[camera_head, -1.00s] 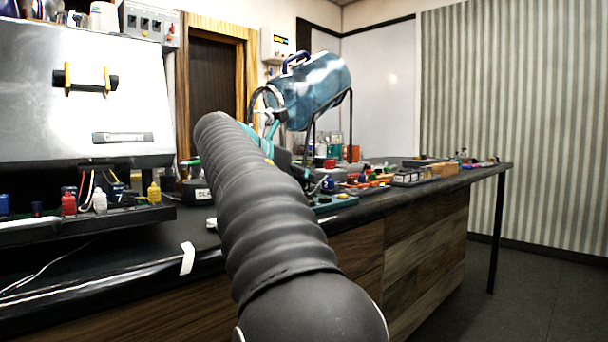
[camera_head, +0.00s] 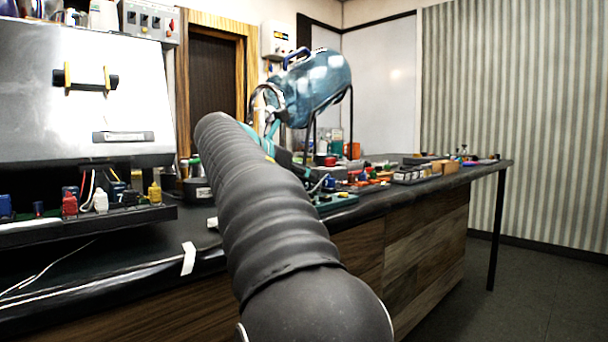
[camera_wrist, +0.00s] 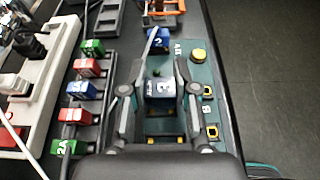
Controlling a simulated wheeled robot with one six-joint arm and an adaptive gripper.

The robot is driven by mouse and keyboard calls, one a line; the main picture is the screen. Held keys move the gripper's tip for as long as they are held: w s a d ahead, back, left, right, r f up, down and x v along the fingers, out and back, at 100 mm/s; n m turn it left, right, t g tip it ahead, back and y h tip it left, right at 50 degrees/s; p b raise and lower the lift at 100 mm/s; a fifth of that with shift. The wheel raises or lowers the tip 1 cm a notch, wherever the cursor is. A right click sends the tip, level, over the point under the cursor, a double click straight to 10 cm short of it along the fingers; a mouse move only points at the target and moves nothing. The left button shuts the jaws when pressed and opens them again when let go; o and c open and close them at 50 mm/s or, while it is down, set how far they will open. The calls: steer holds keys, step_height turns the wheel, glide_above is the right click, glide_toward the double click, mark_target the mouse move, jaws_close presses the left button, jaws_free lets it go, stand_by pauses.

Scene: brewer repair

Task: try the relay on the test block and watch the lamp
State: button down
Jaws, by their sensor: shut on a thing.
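My gripper (camera_wrist: 159,78) is shut on a blue relay (camera_wrist: 160,92) with a white "3" on its top face. It holds the relay over the dark green test block (camera_wrist: 205,105); whether the relay is seated or just above the block is hidden. A yellow dome (camera_wrist: 198,55), possibly the lamp, is on the block to the right of the gripper; I cannot tell if it is lit. A second blue part (camera_wrist: 158,43) with a lead lies just beyond the relay. In the head view my arm hides the gripper, and the block's green edge (camera_head: 337,202) shows beside it.
A rack (camera_wrist: 88,108) of green, red and blue relays stands left of the block. A pale power strip (camera_wrist: 42,85) with plugs lies farther left. An orange-framed item (camera_wrist: 162,8) is beyond. The bench edge and open floor (camera_wrist: 265,70) are on the right.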

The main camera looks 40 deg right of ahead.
steer(key=shift+f+p, duration=0.45)
steer(key=shift+f, duration=0.1)
stand_by(1.0)
steer(key=shift+p, duration=0.4)
stand_by(0.6)
stand_by(1.9)
steer(key=shift+r+p, duration=2.5)
steer(key=shift+p, duration=0.5)
steer(key=shift+s, duration=0.1)
